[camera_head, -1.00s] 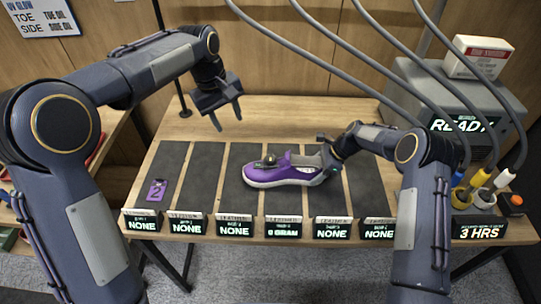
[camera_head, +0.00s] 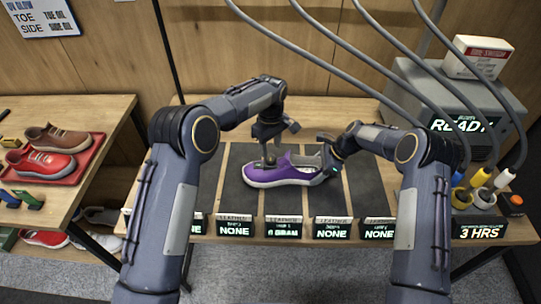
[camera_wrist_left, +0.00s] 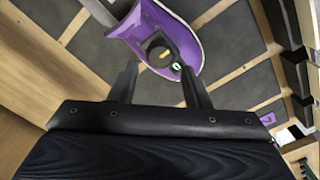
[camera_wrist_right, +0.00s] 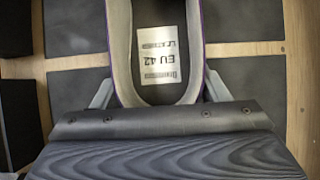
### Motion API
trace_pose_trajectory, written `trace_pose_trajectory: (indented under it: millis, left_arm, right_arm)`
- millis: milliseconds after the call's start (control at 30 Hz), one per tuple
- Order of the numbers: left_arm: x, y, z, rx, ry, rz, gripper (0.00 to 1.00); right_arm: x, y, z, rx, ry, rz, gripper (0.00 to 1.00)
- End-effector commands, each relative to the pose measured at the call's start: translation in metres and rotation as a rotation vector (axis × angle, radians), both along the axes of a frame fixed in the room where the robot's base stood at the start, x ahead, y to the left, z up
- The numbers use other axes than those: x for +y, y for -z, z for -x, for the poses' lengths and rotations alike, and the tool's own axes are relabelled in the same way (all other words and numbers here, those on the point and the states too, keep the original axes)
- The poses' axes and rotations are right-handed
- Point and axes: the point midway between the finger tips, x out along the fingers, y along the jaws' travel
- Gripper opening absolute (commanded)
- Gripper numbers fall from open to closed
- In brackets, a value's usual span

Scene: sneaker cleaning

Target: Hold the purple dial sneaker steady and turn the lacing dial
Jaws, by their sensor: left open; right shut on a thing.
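The purple dial sneaker (camera_head: 283,178) lies on a dark mat with its toe to the left in the head view. My right gripper (camera_head: 323,157) is shut on its heel, with one finger on each side of the collar in the right wrist view (camera_wrist_right: 160,95). My left gripper (camera_head: 268,150) is open above the front of the shoe. In the left wrist view, the round dark lacing dial (camera_wrist_left: 158,48) lies just ahead of and between the open fingers (camera_wrist_left: 158,72). Contact with the dial cannot be made out.
Small display signs (camera_head: 283,227) line the table's front edge. A grey machine (camera_head: 455,110) and several bottles stand at the right, with cables hanging above. A side table at the left holds a red tray (camera_head: 75,178) with other shoes. My left arm hides the table's left part.

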Motion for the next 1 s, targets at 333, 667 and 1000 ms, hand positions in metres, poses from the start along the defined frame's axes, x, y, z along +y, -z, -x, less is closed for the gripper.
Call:
trace_pose_trajectory:
  millis: [333,667,1000]
  left_arm:
    - [0.0,0.047,0.0,0.001,0.0,0.0,0.43]
    - [0.0,0.051,0.0,-0.001,0.0,0.001,0.43]
    - [0.0,0.05,0.0,-0.001,0.001,0.001,0.11]
  right_arm:
    - [0.0,0.0,0.0,-0.001,-0.001,0.001,0.37]
    - [0.0,0.0,0.0,0.0,-0.001,0.001,0.37]
    - [0.0,0.0,0.0,0.0,-0.001,0.001,0.37]
